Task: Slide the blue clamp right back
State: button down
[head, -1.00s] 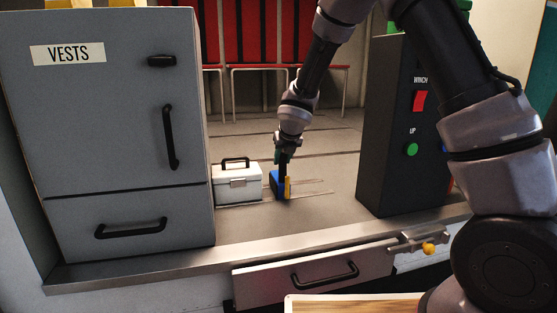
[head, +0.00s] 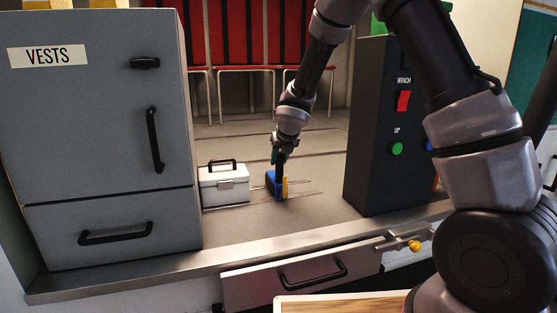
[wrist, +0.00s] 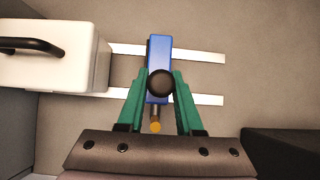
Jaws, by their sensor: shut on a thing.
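The blue clamp (head: 270,180) sits across two pale parallel rails (wrist: 208,57) on the grey worktop, just right of the white case. A yellow part (head: 285,188) stands on its right side in the head view. In the wrist view the clamp (wrist: 159,50) is a long blue block with a round black knob (wrist: 160,83) on top. My gripper (wrist: 160,81) comes down from above with its green fingers either side of the knob, shut on it. In the head view my gripper (head: 279,159) partly hides the top of the clamp.
The white case (head: 224,185) with a black handle stands close left of the clamp. The grey VESTS cabinet (head: 105,165) is further left. A dark winch control box (head: 375,165) stands right. Bare worktop lies between clamp and control box. A drawer front (head: 300,280) is below.

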jog(key=shift+d, duration=0.1)
jog(key=shift+w+d, duration=0.25)
jog(key=shift+d, duration=0.65)
jog(key=shift+w+d, duration=0.3)
jog(key=shift+d, duration=0.6)
jog(key=shift+w+d, duration=0.25)
jog(key=shift+d, duration=0.65)
jog(key=shift+w+d, duration=0.25)
jog(key=shift+d, duration=0.65)
jog(key=shift+w+d, duration=0.25)
jog(key=shift+d, duration=0.6)
jog(key=shift+w+d, duration=0.25)
jog(key=shift+d, duration=0.65)
jog(key=shift+c, duration=2)
grip_release()
jog(key=shift+a, duration=0.1)
jog(key=v, duration=0.9)
